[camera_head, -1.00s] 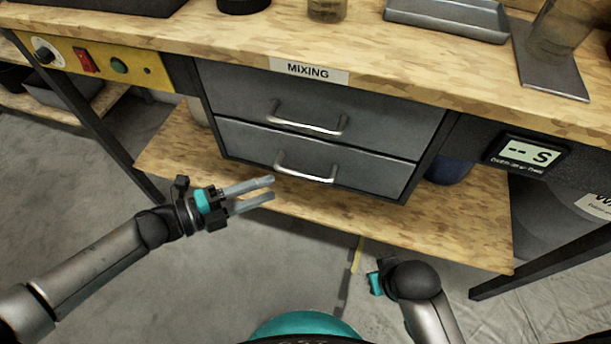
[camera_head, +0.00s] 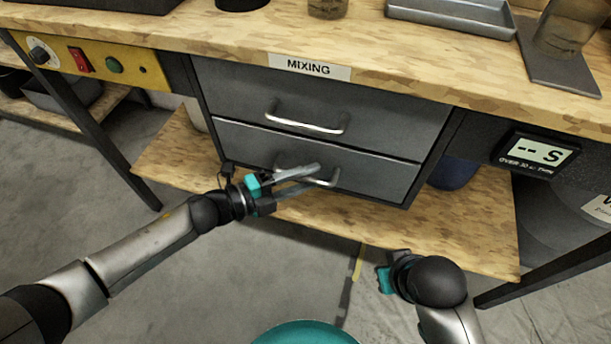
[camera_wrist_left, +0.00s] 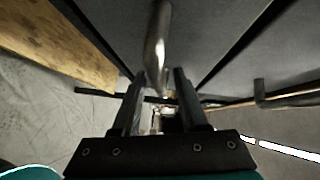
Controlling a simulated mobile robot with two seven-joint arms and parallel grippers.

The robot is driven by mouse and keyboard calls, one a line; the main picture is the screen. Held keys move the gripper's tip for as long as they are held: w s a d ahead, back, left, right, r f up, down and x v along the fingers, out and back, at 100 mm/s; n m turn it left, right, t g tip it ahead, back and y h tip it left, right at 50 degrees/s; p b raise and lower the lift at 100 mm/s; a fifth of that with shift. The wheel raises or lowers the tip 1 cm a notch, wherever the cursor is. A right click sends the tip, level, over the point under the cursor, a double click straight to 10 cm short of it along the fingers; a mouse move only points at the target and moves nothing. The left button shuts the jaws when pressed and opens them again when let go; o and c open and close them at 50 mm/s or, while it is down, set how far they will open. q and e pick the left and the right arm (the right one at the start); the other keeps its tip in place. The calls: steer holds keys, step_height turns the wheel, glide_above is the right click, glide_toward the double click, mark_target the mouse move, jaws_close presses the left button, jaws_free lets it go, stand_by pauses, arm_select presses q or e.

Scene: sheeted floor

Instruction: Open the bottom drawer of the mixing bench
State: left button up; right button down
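The mixing bench has two grey drawers under its label. The bottom drawer (camera_head: 376,172) looks shut, flush below the top drawer (camera_head: 375,121). Its metal bar handle (camera_head: 330,181) is partly hidden behind my left gripper (camera_head: 315,176) in the head view. In the left wrist view the handle (camera_wrist_left: 157,45) runs down towards the gap between the two fingers of the left gripper (camera_wrist_left: 162,80). The fingers are apart, with the handle's end near their tips; I cannot tell whether they touch it. My right gripper (camera_head: 384,280) is low at the right, its fingers hidden.
The wooden lower shelf (camera_head: 450,235) runs below the drawers. A yellow control panel (camera_head: 90,62) is at the left and a timer display (camera_head: 537,152) at the right. A tray (camera_head: 450,14) stands on the benchtop. Open floor lies in front.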

arm_select(q)
jaws_close()
stand_by(1.2)
